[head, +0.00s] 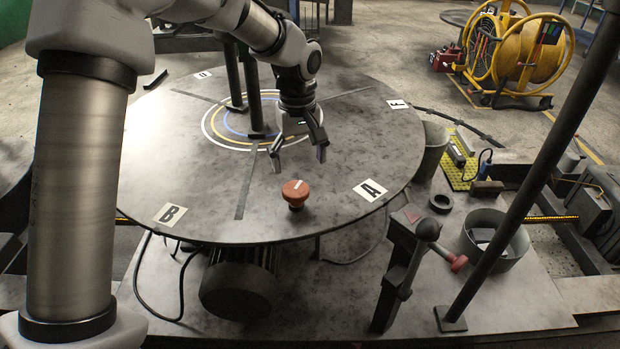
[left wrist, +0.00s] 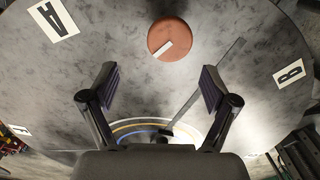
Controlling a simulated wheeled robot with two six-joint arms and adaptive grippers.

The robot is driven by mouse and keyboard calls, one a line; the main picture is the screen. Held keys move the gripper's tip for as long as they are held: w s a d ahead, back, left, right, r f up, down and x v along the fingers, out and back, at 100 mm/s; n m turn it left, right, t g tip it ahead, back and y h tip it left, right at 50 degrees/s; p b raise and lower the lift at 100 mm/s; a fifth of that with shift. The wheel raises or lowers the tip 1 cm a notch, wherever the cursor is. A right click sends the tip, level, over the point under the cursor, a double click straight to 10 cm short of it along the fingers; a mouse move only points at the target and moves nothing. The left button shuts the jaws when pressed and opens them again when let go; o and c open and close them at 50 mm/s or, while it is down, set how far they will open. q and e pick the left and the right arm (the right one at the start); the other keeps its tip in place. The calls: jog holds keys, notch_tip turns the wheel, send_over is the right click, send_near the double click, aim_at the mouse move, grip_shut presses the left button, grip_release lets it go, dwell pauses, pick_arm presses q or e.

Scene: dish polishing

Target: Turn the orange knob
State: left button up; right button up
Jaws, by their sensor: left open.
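The orange knob (head: 295,192) stands on the round grey table (head: 335,215) near its front edge, with a pale mark across its top. In the left wrist view the knob (left wrist: 170,42) shows from above, ahead of the fingertips and roughly centred between them. My left gripper (head: 298,150) is open and empty above the table, behind the knob and apart from it. Its two fingers also show spread wide in the left wrist view (left wrist: 158,75). My right gripper is not in view.
Labels A (head: 370,190) and B (head: 170,214) lie on the tabletop either side of the knob. Dark posts (head: 254,95) stand behind my left gripper. The tabletop around the knob is clear.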

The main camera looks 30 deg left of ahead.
aim_at(296, 189)
pick_arm(q)
jog(key=s+f, duration=0.2)
jog(key=shift+s+f, duration=0.25)
jog(key=shift+s, duration=0.15)
jog(key=f, duration=0.1)
jog(key=w+f, duration=0.1)
jog(key=f, duration=0.1)
jog(key=shift+f+b, duration=0.2)
jog(key=shift+b, duration=0.15)
jog(key=shift+w+f, duration=0.25)
jog(key=shift+f, duration=0.1)
jog(key=shift+s+r, duration=0.2)
jog(key=shift+s, duration=0.1)
jog(key=shift+c, duration=1.1)
jog(key=shift+w, duration=0.15)
jog(key=c, duration=0.9)
jog(key=shift+c, duration=0.2)
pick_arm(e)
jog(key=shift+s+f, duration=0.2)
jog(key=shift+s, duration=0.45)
